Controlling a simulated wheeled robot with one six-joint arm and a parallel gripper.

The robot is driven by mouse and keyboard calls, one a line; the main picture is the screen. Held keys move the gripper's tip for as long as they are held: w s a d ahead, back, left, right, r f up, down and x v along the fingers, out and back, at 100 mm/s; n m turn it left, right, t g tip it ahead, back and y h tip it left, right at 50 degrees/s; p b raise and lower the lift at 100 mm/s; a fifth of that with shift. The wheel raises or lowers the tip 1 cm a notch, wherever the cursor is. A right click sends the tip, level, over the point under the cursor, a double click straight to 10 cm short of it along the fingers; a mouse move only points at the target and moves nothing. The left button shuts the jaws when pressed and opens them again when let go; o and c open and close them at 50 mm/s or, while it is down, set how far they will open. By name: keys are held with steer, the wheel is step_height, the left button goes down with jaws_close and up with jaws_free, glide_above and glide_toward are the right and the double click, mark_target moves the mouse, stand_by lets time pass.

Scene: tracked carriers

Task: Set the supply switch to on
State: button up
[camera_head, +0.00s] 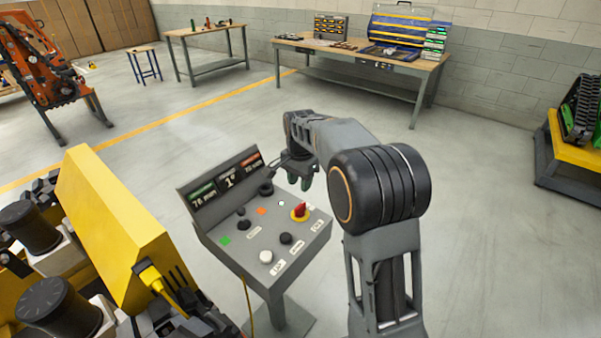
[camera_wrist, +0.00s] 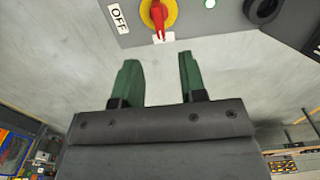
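The supply switch (camera_head: 299,211), a red handle on a round yellow base, is on the sloped top of a grey control console (camera_head: 225,252). In the wrist view the switch (camera_wrist: 158,14) is at the top edge and partly cut off. Its red handle runs down toward a small white label with unreadable text. An OFF label (camera_wrist: 118,17) sits to its left. My gripper (camera_wrist: 157,58) is open and empty, its two green fingers apart and pointing toward the switch without touching it. In the head view my gripper (camera_head: 298,181) hangs above the console's far right part.
The console also bears black knobs, a white button (camera_head: 266,256), a green patch (camera_head: 224,240) and an upright display panel (camera_head: 228,181). A yellow machine (camera_head: 115,225) stands close at left. Workbenches (camera_head: 360,58) stand along the back wall. The floor right of my arm is clear.

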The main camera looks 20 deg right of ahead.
steer(key=shift+r, duration=1.75)
steer(key=s+f+n+t, duration=0.1)
steer(key=s+n+t, duration=0.3)
steer(key=s+n, duration=0.6)
steer(key=s, duration=1.3)
steer(key=shift+n, duration=0.4)
steer(key=shift+s+a, duration=0.1)
